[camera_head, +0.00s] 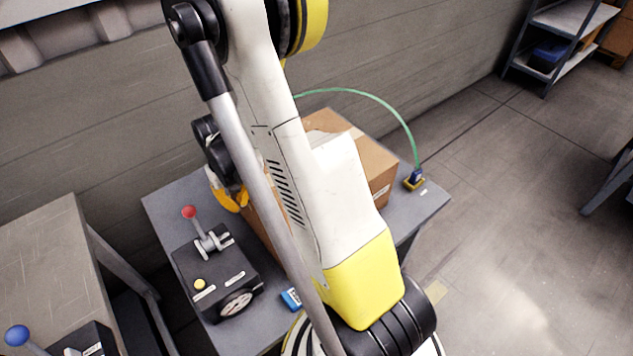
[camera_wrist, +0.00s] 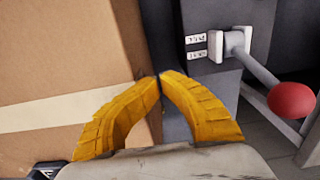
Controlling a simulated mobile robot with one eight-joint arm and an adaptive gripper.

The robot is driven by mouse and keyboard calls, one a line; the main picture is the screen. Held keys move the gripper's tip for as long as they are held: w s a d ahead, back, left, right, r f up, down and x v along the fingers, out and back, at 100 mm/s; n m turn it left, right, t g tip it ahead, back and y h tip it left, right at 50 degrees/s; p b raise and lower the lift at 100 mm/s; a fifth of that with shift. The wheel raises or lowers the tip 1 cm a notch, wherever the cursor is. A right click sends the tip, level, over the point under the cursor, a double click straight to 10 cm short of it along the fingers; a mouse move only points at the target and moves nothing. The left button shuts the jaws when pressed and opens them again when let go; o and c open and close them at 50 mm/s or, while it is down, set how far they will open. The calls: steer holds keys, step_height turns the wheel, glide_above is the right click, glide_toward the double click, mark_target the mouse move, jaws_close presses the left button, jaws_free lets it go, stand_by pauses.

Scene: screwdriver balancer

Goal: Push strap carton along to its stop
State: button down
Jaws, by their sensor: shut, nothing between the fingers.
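The brown carton (camera_head: 375,160) sits on a grey table (camera_head: 165,205), partly hidden behind my arm in the head view. In the wrist view the carton (camera_wrist: 60,60) fills the left side, with a pale tape strip across it. My gripper (camera_wrist: 160,77) has yellow fingers with the tips together and nothing between them. The tips are at the carton's right edge in that view; I cannot tell whether they touch it. In the head view part of my gripper (camera_head: 230,198) shows at the carton's left side. I cannot make out the stop.
A dark control box (camera_head: 215,272) with a red-knobbed lever (camera_head: 190,212) stands on the table left of the carton; the red knob (camera_wrist: 291,101) also shows in the wrist view. A green strap (camera_head: 375,100) arches to a blue and yellow piece (camera_head: 414,180). A wall is behind.

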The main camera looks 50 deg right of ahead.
steer(key=shift+a+f, duration=0.1)
steer(key=shift+a, duration=0.05)
stand_by(0.4)
steer(key=shift+a+f+b, duration=0.2)
steer(key=shift+f+b, duration=0.35)
steer(key=shift+b, duration=0.1)
steer(key=shift+a+f+b, duration=0.15)
steer(key=shift+f+b, duration=0.4)
steer(key=shift+b, duration=0.05)
steer(key=shift+d, duration=0.1)
steer(key=shift+s+d, duration=0.3)
steer(key=shift+d, duration=0.5)
steer(key=shift+f, duration=0.1)
step_height(320, 180, up, 7)
steer(key=p, duration=0.4)
steer(key=shift+w+a+p, duration=0.35)
steer(key=shift+w, duration=0.05)
